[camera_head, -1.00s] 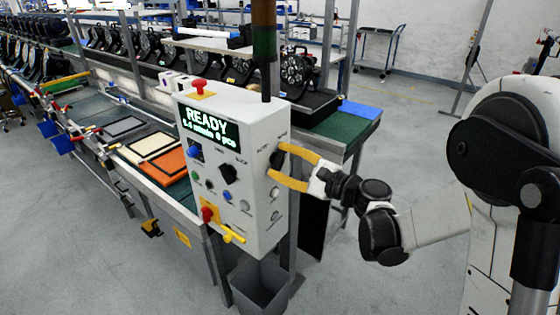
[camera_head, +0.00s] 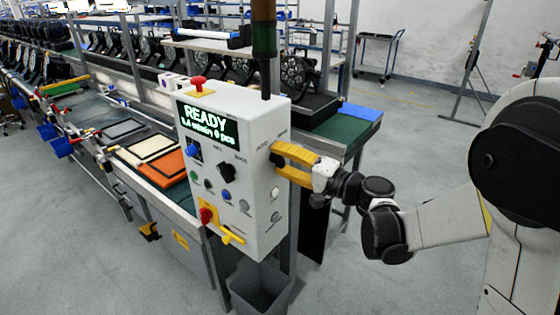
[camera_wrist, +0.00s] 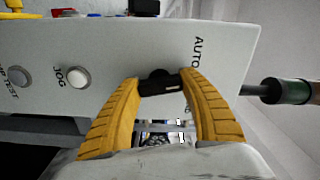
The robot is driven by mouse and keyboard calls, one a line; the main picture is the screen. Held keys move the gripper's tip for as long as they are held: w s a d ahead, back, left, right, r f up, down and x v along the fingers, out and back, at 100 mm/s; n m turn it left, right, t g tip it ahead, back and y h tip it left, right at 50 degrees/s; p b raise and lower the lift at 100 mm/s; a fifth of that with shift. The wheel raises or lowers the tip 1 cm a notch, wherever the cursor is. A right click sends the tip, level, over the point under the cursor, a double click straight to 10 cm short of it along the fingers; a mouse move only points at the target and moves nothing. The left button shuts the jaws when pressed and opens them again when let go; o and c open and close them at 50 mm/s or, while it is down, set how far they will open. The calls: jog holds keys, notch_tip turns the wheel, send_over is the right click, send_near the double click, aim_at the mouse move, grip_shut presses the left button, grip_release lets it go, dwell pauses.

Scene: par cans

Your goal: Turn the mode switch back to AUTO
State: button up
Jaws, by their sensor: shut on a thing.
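The mode switch is a small black knob (camera_wrist: 158,83) on the right side face of the white control box (camera_head: 262,200). An "AUTO" label stands close to it in the wrist view, and a short white mark shows on the knob. My gripper, with its yellow fingers, is shut on the knob, one finger on each side, in the wrist view (camera_wrist: 161,80). In the head view my gripper (camera_head: 275,161) reaches the box from the right, and its fingers hide most of the knob. The second label by the switch is partly covered by a finger.
A JOG button (camera_wrist: 78,77) and a test button (camera_wrist: 18,75) sit beside the switch. The box front has a lit READY display (camera_head: 208,122) and several knobs and buttons. A grey bin (camera_head: 258,285) stands below. A workbench with trays runs behind; open floor lies right.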

jog(key=n, duration=0.5)
jog(key=shift+b, duration=0.35)
jog(key=shift+n, duration=0.3)
jog(key=o, duration=1.2)
jog(key=v, duration=1.2)
